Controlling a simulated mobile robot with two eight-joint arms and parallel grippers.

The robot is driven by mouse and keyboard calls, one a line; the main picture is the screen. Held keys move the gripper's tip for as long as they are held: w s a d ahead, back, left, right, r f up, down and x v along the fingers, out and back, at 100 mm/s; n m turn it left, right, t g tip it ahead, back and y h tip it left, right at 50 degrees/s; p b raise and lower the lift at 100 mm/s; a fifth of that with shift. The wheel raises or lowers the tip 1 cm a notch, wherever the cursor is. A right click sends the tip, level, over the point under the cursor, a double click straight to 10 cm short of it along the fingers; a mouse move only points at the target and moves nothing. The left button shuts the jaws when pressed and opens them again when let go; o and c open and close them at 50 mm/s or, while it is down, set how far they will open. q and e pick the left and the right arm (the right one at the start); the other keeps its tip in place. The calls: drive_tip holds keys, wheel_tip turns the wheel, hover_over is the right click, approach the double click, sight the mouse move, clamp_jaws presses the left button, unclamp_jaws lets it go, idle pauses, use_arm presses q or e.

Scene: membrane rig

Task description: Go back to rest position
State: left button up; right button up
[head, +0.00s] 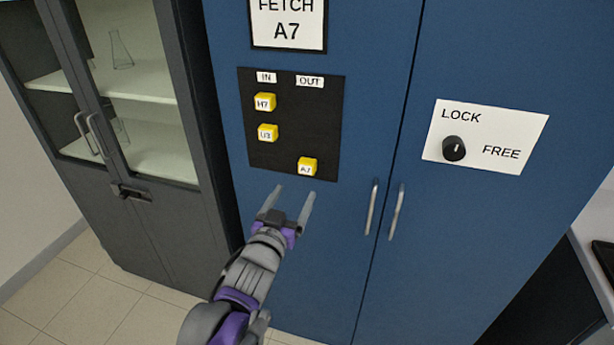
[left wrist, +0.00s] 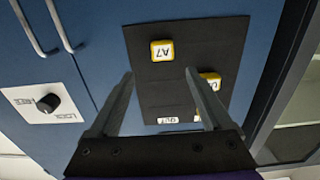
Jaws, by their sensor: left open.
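My left gripper (head: 292,195) is open and empty in front of the blue cabinet, just below the black IN/OUT board (head: 325,130). In the left wrist view its two fingers (left wrist: 158,98) stand apart with the board beyond them. The yellow A7 block (head: 307,167) is on the board in the OUT column, a little above the fingertips and apart from them in the head view. The A7 block also shows in the left wrist view (left wrist: 162,50). The yellow H7 block (head: 265,102) and another yellow block (head: 268,133) are in the IN column. My right gripper is not in view.
The blue cabinet (head: 370,90) has two door handles (head: 371,207) right of my gripper. A LOCK/FREE plate (head: 495,150) carries a black knob (head: 454,148). A FETCH A7 sign (head: 288,25) hangs above the board. A grey glass-door cabinet (head: 190,110) stands left. Tiled floor (head: 80,285) shows at lower left.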

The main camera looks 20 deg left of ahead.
use_arm(q)
drive_tip(key=s+f+g+p, duration=0.1)
drive_tip(key=s+f+g, duration=0.5)
drive_tip(key=s+f, duration=0.3)
drive_tip(key=s+f+g+p, duration=0.1)
drive_tip(key=s+f+g, duration=0.5)
drive_tip(key=s, duration=1)
wheel_tip(320, 180, down, 4)
drive_tip(key=shift+r+g+y+p, duration=0.25)
drive_tip(key=shift+g+y+p, duration=0.05)
drive_tip(key=shift+a, duration=0.1)
idle(0.6)
